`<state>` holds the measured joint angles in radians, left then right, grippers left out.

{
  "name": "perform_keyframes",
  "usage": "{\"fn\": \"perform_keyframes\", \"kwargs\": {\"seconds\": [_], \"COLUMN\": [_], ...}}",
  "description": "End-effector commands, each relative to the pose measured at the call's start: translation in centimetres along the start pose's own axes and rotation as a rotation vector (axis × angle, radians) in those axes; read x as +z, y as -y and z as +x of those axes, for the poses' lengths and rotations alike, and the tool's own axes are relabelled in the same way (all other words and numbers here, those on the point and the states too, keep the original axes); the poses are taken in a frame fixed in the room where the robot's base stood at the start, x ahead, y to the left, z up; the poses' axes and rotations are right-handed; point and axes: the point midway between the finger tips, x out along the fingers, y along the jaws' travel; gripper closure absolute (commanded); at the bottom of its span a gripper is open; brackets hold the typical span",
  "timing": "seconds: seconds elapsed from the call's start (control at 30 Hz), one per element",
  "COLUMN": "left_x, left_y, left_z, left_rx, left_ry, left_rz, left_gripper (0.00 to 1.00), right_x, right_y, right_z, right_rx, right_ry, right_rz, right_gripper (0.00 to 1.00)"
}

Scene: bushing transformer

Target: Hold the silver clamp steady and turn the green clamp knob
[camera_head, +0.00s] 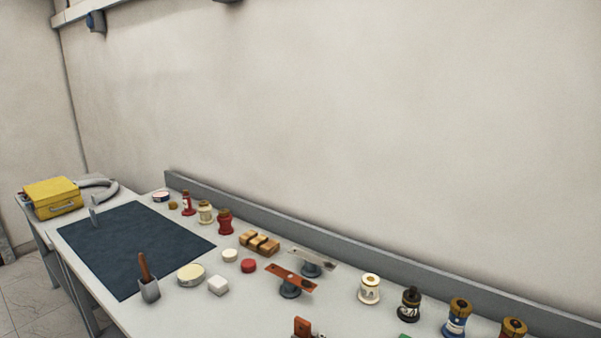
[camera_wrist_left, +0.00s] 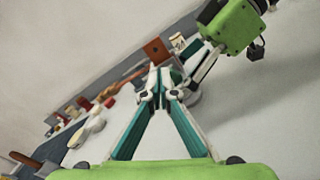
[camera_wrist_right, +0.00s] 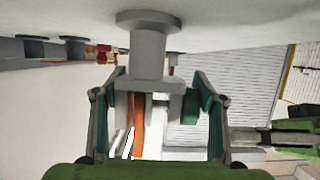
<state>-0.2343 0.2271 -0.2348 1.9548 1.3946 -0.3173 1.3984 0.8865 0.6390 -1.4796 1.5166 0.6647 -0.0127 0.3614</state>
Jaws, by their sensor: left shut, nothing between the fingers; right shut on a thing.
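The silver clamp (camera_wrist_right: 148,60), a grey block on a post and round base, stands between the fingers of my right gripper (camera_wrist_right: 155,97). The right gripper is shut on its block. A reddish-brown plate (camera_wrist_right: 138,122) passes through the clamp. A small green piece, apparently the green knob (camera_wrist_right: 190,106), shows at the clamp's side by the right-hand finger. My left gripper (camera_wrist_left: 160,88) is shut and empty, its tips by the plate (camera_wrist_left: 155,50) and my right gripper's fingers. I cannot tell whether the tips touch the knob. Neither gripper shows in the head view.
In the head view, bushings (camera_head: 369,288) line the table's back right. Two stands with an orange bar (camera_head: 291,279) and a pale bar (camera_head: 312,262) stand mid-table. A dark mat (camera_head: 135,250) and a yellow toolbox (camera_head: 53,197) lie at left.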

Motion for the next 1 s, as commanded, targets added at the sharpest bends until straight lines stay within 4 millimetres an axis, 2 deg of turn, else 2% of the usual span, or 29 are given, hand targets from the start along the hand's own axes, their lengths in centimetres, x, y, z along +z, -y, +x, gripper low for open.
{"fn": "perform_keyframes", "kwargs": {"seconds": [0.1, 0.33, 1.0], "left_x": [0.0, 0.0, -0.2], "left_y": [0.0, 0.0, 0.1], "left_z": [1.6, 3.2, 3.5], "left_rx": [0.001, 0.001, 0.001], "left_ry": [0.001, 0.001, 0.001], "left_rz": [0.0, 0.0, 0.003], "left_gripper": [1.0, 1.0, 1.0], "right_x": [0.1, 0.1, 0.1], "right_y": [-0.2, -0.2, 0.5], "right_z": [-0.1, -0.1, 0.1], "right_rx": [0.004, 0.004, -0.009], "right_ry": [0.003, 0.003, -0.001], "right_rz": [0.0, 0.0, 0.0], "right_gripper": [0.74, 0.74, 0.74]}}
